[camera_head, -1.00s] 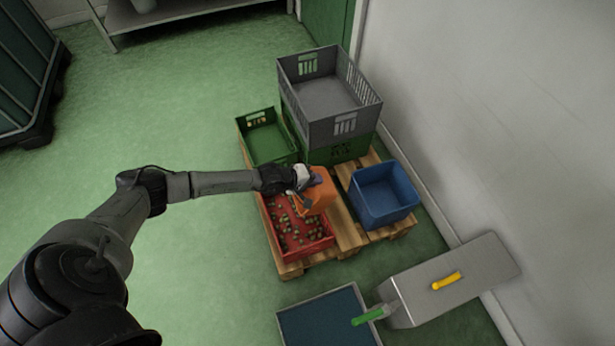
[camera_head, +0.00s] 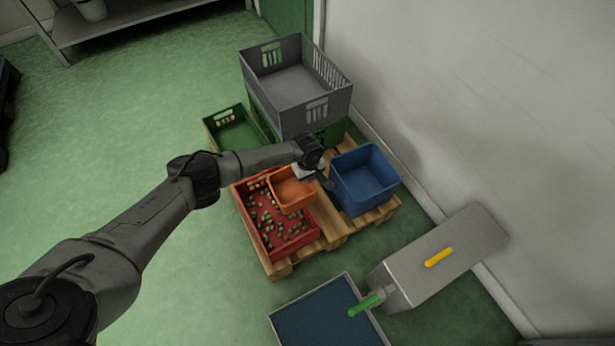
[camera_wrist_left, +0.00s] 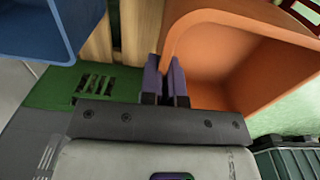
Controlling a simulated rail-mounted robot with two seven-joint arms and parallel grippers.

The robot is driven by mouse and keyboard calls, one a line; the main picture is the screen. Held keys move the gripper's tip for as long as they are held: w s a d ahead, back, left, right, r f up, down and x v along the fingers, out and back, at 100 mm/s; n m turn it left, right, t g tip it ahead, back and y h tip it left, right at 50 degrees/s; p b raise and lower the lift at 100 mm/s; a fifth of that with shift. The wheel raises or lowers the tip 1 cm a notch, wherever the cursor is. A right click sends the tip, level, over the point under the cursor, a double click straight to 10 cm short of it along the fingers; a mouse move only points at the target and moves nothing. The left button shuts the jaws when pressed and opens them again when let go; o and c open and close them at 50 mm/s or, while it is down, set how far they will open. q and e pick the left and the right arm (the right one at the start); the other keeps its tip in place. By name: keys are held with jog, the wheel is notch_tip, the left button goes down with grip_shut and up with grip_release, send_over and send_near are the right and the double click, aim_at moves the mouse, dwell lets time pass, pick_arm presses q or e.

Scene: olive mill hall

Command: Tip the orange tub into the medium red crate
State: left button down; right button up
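The orange tub (camera_head: 298,203) is roughly upright over the back right part of the red crate (camera_head: 296,243), with its open top showing. Its visible inside looks empty. Many small green and dark olives lie spread over the floor of the red crate. My left gripper (camera_head: 314,177) is at the tub's right side. In the left wrist view its purple-padded fingers (camera_wrist_left: 165,86) are closed on the tub's wall (camera_wrist_left: 185,30). Whether the tub touches the crate cannot be told. My right gripper is in neither view.
A blue bin (camera_head: 366,184) stands close on the right of the pallet (camera_head: 335,237). A grey crate (camera_head: 296,92) on a green one stands behind, with a low green crate (camera_head: 232,132) at the back left. A metal box (camera_head: 438,262) and blue tray (camera_head: 325,318) are in front.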

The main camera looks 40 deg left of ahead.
pick_arm(q)
notch_tip(320, 180, up, 3)
jog(key=p, duration=0.3)
jog(key=shift+w+d+f, duration=0.1)
jog(key=shift+f, duration=0.05)
jog(key=shift+r+p, duration=0.55)
jog(key=shift+r, duration=0.45)
